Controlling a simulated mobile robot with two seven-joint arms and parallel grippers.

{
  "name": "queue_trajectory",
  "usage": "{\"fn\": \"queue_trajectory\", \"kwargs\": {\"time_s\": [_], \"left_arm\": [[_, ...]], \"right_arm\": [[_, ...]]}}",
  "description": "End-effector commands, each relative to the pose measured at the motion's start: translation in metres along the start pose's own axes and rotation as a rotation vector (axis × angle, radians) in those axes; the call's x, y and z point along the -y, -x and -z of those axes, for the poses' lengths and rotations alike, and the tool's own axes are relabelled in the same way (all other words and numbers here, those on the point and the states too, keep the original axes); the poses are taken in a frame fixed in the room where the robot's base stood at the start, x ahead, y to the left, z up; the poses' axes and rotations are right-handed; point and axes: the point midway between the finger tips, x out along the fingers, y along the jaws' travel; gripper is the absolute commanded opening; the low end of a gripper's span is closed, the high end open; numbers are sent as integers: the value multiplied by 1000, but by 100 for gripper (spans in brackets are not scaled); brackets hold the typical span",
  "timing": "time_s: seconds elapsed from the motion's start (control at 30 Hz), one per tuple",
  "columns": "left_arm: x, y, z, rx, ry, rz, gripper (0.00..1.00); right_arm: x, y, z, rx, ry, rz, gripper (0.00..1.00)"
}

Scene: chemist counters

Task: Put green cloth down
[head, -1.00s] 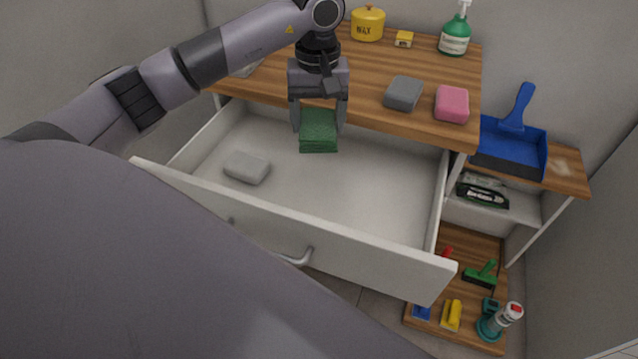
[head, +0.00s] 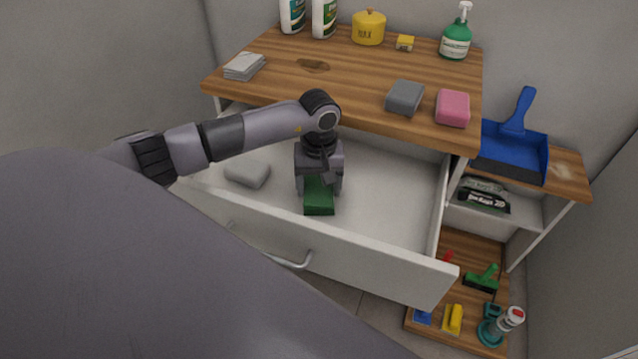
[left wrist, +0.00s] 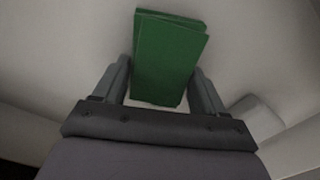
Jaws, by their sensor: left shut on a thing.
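The folded green cloth (head: 319,196) is inside the open white drawer (head: 385,205), near its middle. It also shows in the left wrist view (left wrist: 168,55), between the two fingers. My left gripper (head: 319,190) points down into the drawer and is shut on the cloth. The cloth is low, at or near the drawer floor; I cannot tell whether it touches. My right gripper is not in view.
A grey-white block (head: 247,173) lies in the drawer left of the gripper. The wooden counter (head: 350,85) behind holds a grey sponge (head: 404,97), a pink sponge (head: 452,107) and bottles. A blue dustpan (head: 512,150) is at right. The drawer's right side is clear.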

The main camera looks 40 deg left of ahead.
Motion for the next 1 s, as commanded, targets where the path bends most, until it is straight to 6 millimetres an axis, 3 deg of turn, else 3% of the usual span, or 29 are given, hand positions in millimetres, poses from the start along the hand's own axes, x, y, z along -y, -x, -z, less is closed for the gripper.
{"fn": "queue_trajectory", "kwargs": {"time_s": [0.33, 0.37, 0.4, 0.43, 0.83, 1.0], "left_arm": [[0, -4, 1, -2, 0, -1, 47], [0, -2, 0, -2, 0, -1, 81], [0, -2, 0, -1, 0, -1, 94], [0, -2, 0, -1, 0, -1, 97], [0, 4, 0, -1, 0, -1, 97], [0, 35, 2, -6, -1, -3, 97]], "right_arm": [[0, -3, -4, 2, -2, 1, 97], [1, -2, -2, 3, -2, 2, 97], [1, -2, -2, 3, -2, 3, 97], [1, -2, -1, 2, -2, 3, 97], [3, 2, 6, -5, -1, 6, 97], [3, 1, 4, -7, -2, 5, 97]]}}
